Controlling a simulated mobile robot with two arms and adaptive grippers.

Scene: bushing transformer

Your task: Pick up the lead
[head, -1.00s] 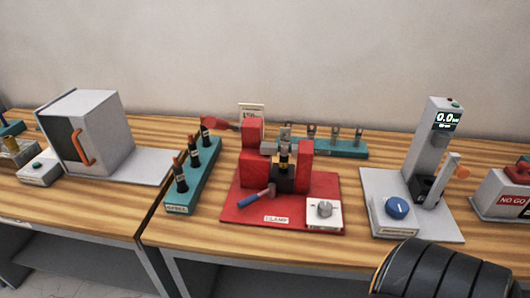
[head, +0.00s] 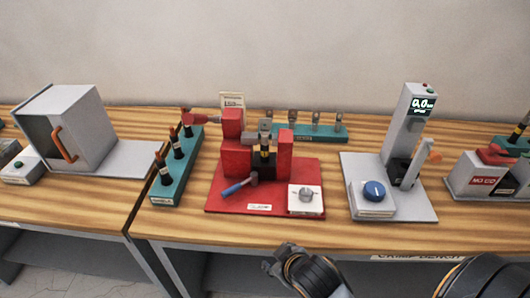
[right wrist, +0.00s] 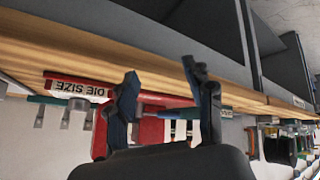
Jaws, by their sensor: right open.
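Several black leads with orange-brown tips (head: 178,146) stand upright in a teal rack (head: 164,191) left of the red clamp. I cannot tell which one is meant. A similar black and gold piece (head: 265,150) stands in the red clamp fixture (head: 237,157). My right gripper (head: 279,256) is low at the table's front edge, in front of the clamp and well short of the rack. In the right wrist view its two fingers (right wrist: 163,98) are spread with nothing held between them. No lead shows clearly in that view. My left gripper is not in view.
A grey box with an orange handle (head: 66,127) stands at left. A teal rack of metal lugs (head: 335,139) is behind. Bare wood lies in front.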

